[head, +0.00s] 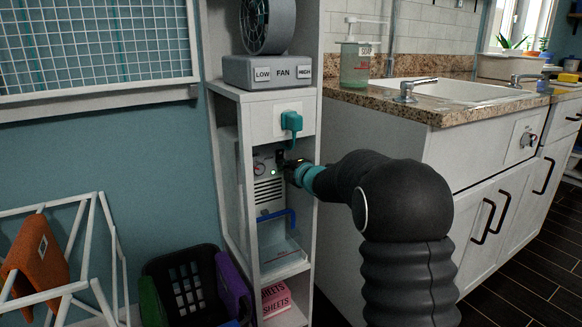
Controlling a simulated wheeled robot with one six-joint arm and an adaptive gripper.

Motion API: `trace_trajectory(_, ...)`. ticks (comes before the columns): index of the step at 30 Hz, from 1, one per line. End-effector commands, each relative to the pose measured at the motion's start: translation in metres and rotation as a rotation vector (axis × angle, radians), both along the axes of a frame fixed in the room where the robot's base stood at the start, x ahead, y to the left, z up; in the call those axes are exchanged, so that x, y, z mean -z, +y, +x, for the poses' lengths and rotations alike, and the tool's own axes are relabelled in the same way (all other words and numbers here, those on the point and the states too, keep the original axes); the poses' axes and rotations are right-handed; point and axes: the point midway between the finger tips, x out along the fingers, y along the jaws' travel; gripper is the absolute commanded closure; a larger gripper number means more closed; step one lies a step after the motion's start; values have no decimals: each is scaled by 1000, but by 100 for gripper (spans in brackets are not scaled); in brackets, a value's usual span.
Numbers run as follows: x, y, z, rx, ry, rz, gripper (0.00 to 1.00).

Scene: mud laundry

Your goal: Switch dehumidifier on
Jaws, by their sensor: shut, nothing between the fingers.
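The dehumidifier (268,205) is a white box with dark vent slots in the middle of the narrow white shelf unit. A small round gauge (259,169) and a small lit green light (274,171) show on its upper front. My gripper (281,160) is shut and empty at the upper right of that front. I cannot tell whether its tips touch the panel. The gripper and arm hide the right part of the panel, and no switch shows clearly. A blue bar and a clear tray (278,252) are below the vents.
A teal plug (291,122) sits in a wall plate above. A fan (267,72) stands on top. The sink counter (440,108) is close on the right. A black basket (185,285) and a white rack (75,250) stand at the lower left.

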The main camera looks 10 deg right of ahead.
Motion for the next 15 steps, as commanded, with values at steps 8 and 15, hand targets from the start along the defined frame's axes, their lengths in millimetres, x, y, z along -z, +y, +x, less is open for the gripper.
trace_trajectory(8, 5, -9, -14, 2, -1, 0, 100)
trace_trajectory(15, 9, -27, -55, 3, -1, 0, 100)
